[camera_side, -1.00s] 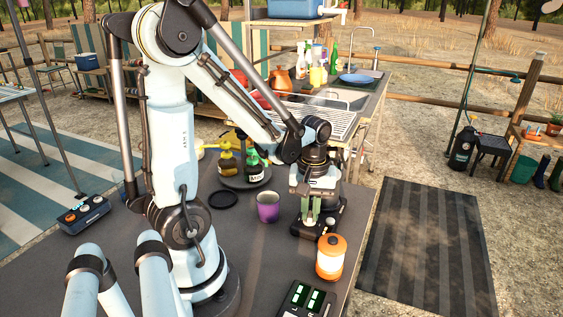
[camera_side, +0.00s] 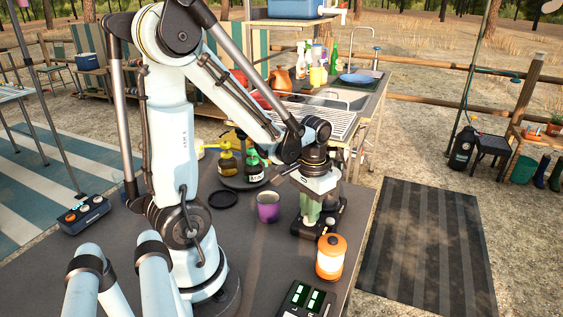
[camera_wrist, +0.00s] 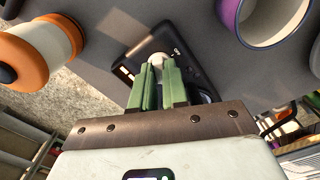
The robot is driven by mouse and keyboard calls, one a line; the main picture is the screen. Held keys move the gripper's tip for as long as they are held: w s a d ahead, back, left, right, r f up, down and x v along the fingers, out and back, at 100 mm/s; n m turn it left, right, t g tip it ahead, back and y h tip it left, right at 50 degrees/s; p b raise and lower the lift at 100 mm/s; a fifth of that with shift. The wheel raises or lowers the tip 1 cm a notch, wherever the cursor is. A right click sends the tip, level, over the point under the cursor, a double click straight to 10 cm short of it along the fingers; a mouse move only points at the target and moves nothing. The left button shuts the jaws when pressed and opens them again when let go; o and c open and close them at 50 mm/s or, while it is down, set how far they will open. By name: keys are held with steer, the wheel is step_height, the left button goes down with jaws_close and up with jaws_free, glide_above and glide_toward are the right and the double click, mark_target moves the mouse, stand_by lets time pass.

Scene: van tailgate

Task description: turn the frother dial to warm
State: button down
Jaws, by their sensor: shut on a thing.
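The frother (camera_side: 331,228) is a dark, low unit on the grey table, under my gripper. It also shows in the wrist view (camera_wrist: 192,65), with small light marks on its top. My gripper (camera_side: 308,219) points down at the frother, its green fingers close together. In the wrist view the fingertips (camera_wrist: 158,68) close around a pale round piece (camera_wrist: 158,58), which I take to be the dial. The fingers hide most of the dial, and I cannot read its setting.
An orange-and-white jar (camera_side: 331,258) stands in front of the frother, close by. A purple cup (camera_side: 268,207) stands to its left. Bottles on a tray (camera_side: 243,182) are behind the cup. A device with green displays (camera_side: 306,299) lies at the front edge.

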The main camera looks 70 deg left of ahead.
steer(key=shift+m, duration=0.3)
steer(key=c, duration=1.1)
jaws_free()
steer(key=shift+c, duration=0.2)
steer(key=shift+r, duration=0.1)
step_height(320, 180, up, 10)
steer(key=shift+d, duration=0.1)
steer(key=w+d+m+t, duration=0.1)
steer(key=d+m+t, duration=0.2)
steer(key=d+t, duration=0.4)
steer(key=d, duration=0.2)
steer(key=shift+w+d, duration=0.35)
steer(key=shift+w, duration=0.05)
